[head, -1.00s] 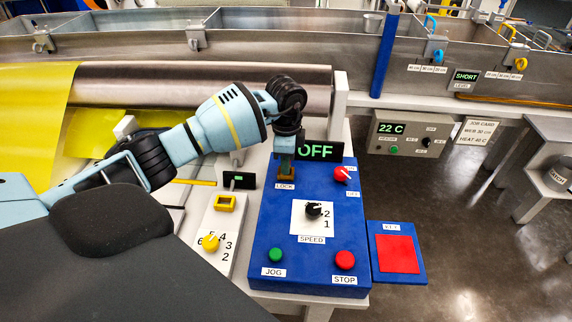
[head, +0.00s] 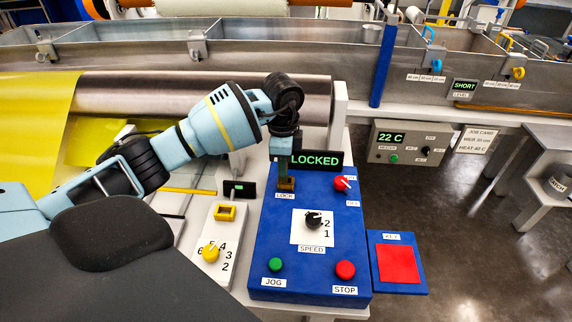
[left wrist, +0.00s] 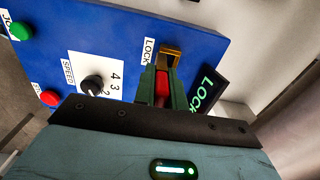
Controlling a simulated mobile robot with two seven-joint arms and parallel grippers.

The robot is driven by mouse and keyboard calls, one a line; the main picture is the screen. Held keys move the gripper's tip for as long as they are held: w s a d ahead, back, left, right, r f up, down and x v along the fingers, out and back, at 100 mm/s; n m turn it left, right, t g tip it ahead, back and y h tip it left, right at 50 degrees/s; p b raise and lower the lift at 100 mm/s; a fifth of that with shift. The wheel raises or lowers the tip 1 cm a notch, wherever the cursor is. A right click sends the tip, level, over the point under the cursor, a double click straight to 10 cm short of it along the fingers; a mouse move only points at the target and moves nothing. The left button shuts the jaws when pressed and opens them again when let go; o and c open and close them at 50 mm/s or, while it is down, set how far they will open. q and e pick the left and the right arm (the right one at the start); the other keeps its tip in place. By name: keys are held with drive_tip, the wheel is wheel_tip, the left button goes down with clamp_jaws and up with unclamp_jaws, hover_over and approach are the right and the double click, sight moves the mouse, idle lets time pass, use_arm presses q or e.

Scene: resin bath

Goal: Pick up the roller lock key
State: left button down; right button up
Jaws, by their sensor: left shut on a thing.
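The roller lock key (left wrist: 163,88) shows as a red piece between the fingers of my left gripper in the left wrist view. My left gripper (head: 286,176) is shut on it, pointing down at the brass-coloured lock (left wrist: 171,53) at the back of the blue control panel (head: 268,225). In the head view the fingers and arm hide the key. The key is at the lock; I cannot tell how far it sits in it. The display (head: 316,160) behind the lock reads LOCKED. My right gripper is not in view.
A red pad on a blue plate marked KEY (head: 398,264) lies right of the panel. The panel carries a red knob (head: 341,184), black speed knob (head: 313,219), green jog button (head: 275,265) and red stop button (head: 345,269). A white dial box (head: 215,240) stands left.

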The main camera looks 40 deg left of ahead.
use_arm(q)
drive_tip(key=s+d+r, duration=0.1)
drive_tip(key=s, duration=1.3)
drive_tip(key=shift+s+r, duration=0.2)
drive_tip(key=shift+s, duration=0.05)
drive_tip(key=shift+d, duration=0.1)
